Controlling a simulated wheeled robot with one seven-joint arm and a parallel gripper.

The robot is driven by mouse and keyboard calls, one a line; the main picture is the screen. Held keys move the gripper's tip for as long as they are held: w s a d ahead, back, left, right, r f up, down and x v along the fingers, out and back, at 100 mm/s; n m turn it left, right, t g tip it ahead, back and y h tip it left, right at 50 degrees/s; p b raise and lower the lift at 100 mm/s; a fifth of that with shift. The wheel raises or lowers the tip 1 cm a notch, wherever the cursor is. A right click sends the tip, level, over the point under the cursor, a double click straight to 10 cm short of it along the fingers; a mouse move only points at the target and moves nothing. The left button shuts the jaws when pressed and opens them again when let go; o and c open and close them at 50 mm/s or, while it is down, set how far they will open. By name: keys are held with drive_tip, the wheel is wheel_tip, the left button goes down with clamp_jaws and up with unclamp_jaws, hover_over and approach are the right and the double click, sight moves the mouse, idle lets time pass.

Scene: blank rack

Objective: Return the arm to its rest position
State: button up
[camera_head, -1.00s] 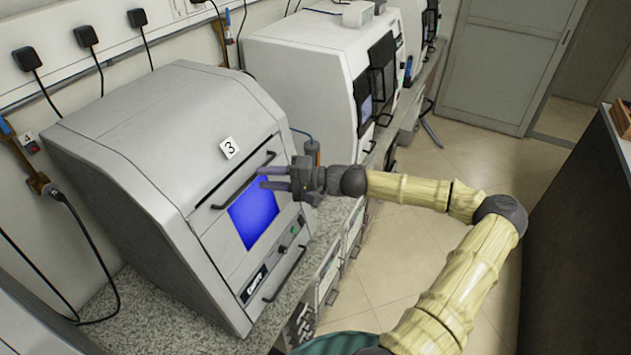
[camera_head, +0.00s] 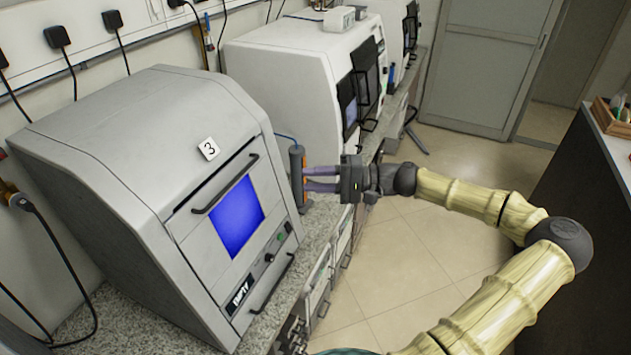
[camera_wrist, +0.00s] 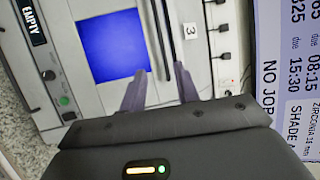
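My arm is stretched out from the lower right in the head view, with my gripper (camera_head: 306,179) in front of machine 3 (camera_head: 130,150), to the right of its blue screen. The two fingers are apart with nothing seen between them. In the wrist view the fingers of my gripper (camera_wrist: 160,88) also stand apart. The machine's blue screen (camera_wrist: 112,45), dark handle (camera_wrist: 172,40) and "EMPTY" display (camera_wrist: 34,27) show beyond them. An orange and grey upright device (camera_head: 297,175) on the bench is close to the fingertips in the picture; I cannot tell whether they touch.
More white machines (camera_head: 300,85) stand along the granite bench (camera_head: 110,325). A dark cabinet (camera_head: 575,190) with a wooden tray (camera_head: 612,118) is at right. Tiled floor (camera_head: 450,170) lies between. A text panel (camera_wrist: 287,80) fills the wrist view's right side.

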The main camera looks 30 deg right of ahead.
idle(0.3)
drive_tip(key=a+f+n+g+h, duration=0.2)
drive_tip(key=a+f+g, duration=0.5)
drive_tip(key=a, duration=0.4)
drive_tip(key=s+a+f+n+g+h, duration=0.2)
drive_tip(key=s+a+f+g+h, duration=0.1)
drive_tip(key=s+a+f+h, duration=0.55)
drive_tip(key=s+d+r+n+t+h, duration=0.2)
drive_tip(key=s+d+r+t+h, duration=0.1)
drive_tip(key=r, duration=0.5)
drive_tip(key=shift+s+d+n+h, duration=0.3)
drive_tip(key=shift+s+d+h, duration=0.4)
drive_tip(key=shift+s, duration=0.25)
drive_tip(key=shift+a, duration=0.1)
